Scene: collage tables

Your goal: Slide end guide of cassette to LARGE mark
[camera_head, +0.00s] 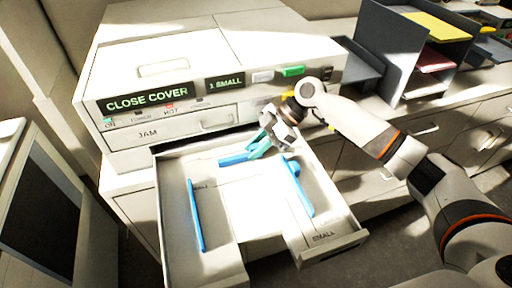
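The cassette (175,245) is a pale open tray pulled out from the machine. Its end guide (232,160) is a low blue bar near the back of the tray, partly hidden by my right gripper. My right gripper (260,147) points down at the right part of this bar, with teal pieces at its tips. Whether its fingers are closed on the guide cannot be told. One blue side guide (196,216) stands at the left and another (299,188) at the right. A SMALL label (323,237) shows at the front right; the LARGE mark is not clearly readable. My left gripper is out of view.
The machine's display (150,98) reads CLOSE COVER, and a second display (226,83) reads 1 SMALL. A green button (292,71) sits to its right. Dark paper shelves (410,50) stand at the right. The tray floor's middle is clear.

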